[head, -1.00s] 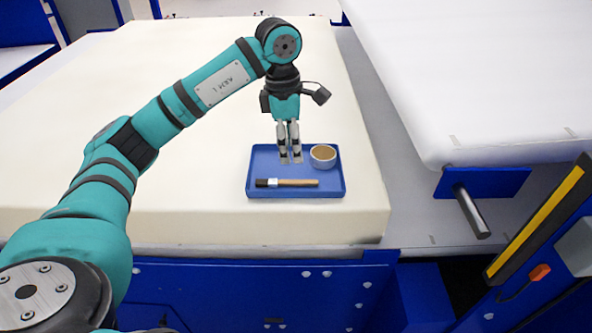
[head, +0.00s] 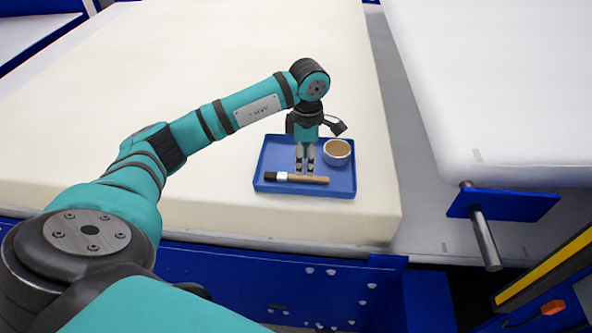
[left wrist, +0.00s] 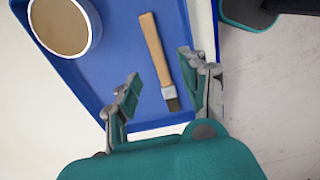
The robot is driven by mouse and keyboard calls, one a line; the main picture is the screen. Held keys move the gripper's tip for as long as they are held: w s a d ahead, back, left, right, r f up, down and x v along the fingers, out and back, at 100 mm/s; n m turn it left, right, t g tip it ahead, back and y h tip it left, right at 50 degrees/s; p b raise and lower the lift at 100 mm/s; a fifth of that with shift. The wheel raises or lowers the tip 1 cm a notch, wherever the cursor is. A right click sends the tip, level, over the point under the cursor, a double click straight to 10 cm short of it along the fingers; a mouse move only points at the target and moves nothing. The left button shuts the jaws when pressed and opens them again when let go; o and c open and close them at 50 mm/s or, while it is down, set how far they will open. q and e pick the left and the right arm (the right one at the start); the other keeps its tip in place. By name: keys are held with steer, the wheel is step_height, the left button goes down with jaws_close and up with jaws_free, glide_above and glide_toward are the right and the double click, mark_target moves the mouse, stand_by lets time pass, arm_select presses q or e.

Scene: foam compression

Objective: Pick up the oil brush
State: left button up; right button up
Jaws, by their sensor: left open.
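The oil brush (head: 310,180) lies flat in the blue tray (head: 345,187), near its front edge. It has a wooden handle and dark bristles, with the bristles to the left in the head view. My left gripper (head: 305,171) points down over the tray, its fingertips at or just above the handle. In the left wrist view the brush (left wrist: 156,52) lies between the two spread fingers of the left gripper (left wrist: 163,92), which is open and empty. I cannot tell the exact height left above the brush. My right gripper is not in view.
A round white cup (head: 338,152) with brown contents stands in the tray to the right of the gripper. The tray rests on a large cream foam block (head: 200,205) near its front right corner. A white block (head: 490,90) lies to the right, past a grey gap.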

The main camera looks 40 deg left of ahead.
mark_target(305, 177)
arm_select(q)
steer(key=shift+f, duration=0.2)
steer(key=shift+s+f+p, duration=0.1)
steer(key=shift+f+p, duration=0.25)
steer(key=shift+p, duration=0.1)
step_height(305, 177, down, 4)
steer(key=shift+r+p, duration=0.15)
steer(key=shift+p, duration=0.75)
steer(key=shift+f, duration=0.35)
steer(key=shift+a, duration=0.1)
jaws_close()
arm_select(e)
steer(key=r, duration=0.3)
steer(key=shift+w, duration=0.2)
